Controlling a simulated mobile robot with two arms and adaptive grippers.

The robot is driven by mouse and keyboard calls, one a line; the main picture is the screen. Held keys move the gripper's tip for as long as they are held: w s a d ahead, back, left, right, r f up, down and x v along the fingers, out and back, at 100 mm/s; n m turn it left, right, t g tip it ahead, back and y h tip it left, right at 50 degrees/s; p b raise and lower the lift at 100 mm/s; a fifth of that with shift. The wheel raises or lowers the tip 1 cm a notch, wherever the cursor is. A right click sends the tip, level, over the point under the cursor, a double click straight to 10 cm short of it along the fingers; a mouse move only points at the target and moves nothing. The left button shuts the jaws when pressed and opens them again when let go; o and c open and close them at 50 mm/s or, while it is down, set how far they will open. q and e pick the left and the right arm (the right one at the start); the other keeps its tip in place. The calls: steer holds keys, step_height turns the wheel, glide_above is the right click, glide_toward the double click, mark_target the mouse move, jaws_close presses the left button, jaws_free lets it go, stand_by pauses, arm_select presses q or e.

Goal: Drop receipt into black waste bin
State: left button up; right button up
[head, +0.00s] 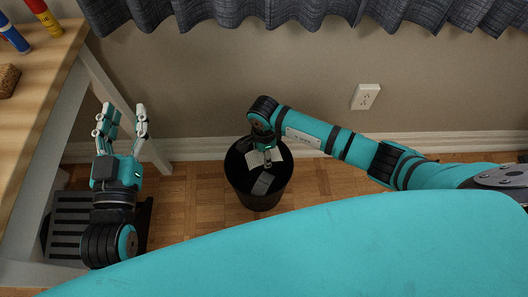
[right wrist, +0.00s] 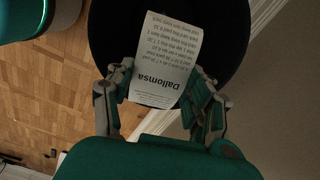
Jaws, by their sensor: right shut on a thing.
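The black waste bin (head: 242,192) stands on the wooden floor near the wall; its dark inside also shows in the right wrist view (right wrist: 225,50). My right gripper (head: 266,158) is over the bin opening. The white printed receipt (head: 279,153) is in it; in the right wrist view the receipt (right wrist: 165,60) sticks out between the fingers (right wrist: 163,100), over the dark bin. The gripper is shut on the receipt. My left gripper (head: 123,118) is open and empty, fingers up, beside the desk and apart from the bin.
A wooden desk (head: 35,80) with a pale frame stands at left, with small items on it. A dark slatted thing (head: 72,222) is under it. A wall outlet (head: 366,96) and a grey curtain (head: 300,10) are behind. Floor left of the bin is clear.

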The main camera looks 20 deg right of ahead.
steer(key=o, duration=0.7)
steer(key=shift+r, duration=0.1)
step_height(320, 180, up, 12)
steer(key=shift+f, duration=0.1)
stand_by(0.3)
stand_by(0.4)
